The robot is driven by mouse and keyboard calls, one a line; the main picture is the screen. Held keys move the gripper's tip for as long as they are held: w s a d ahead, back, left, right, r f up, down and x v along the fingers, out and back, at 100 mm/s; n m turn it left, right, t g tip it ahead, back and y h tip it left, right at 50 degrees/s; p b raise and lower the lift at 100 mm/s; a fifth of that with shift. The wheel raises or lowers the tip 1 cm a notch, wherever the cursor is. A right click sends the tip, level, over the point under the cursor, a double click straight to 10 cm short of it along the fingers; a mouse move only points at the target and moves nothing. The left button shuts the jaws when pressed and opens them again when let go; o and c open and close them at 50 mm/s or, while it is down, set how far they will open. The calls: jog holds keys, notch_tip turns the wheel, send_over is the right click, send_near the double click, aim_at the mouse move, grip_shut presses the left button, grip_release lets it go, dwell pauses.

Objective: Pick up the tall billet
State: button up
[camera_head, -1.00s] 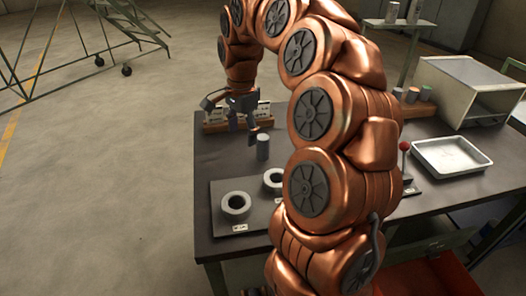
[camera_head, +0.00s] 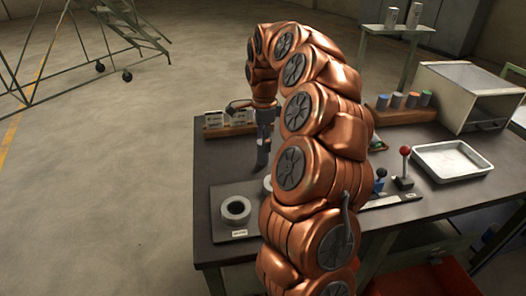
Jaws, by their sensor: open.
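A grey cylindrical billet (camera_head: 262,158) stands upright on the dark table, left of my arm. My gripper (camera_head: 264,143) points down right at the billet's upper part. Its fingers are small and dark here, and I cannot tell whether they touch the billet or only flank it. The gripper is open. My copper arm arches across the middle of the view and hides part of the table.
A plate with a grey ring (camera_head: 236,210) lies at the table's front left; a second ring is mostly hidden. A wooden rack (camera_head: 217,132) stands behind. Several coloured-top cylinders (camera_head: 396,101), a red-knobbed lever (camera_head: 404,165), a white tray (camera_head: 452,160) and an open metal box (camera_head: 470,95) are right.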

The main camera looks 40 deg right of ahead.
notch_tip(320, 180, down, 4)
jog(key=shift+w+f+p, duration=0.1)
jog(key=shift+w+p, duration=0.05)
jog(key=shift+p, duration=0.25)
grip_shut()
dwell(0.3)
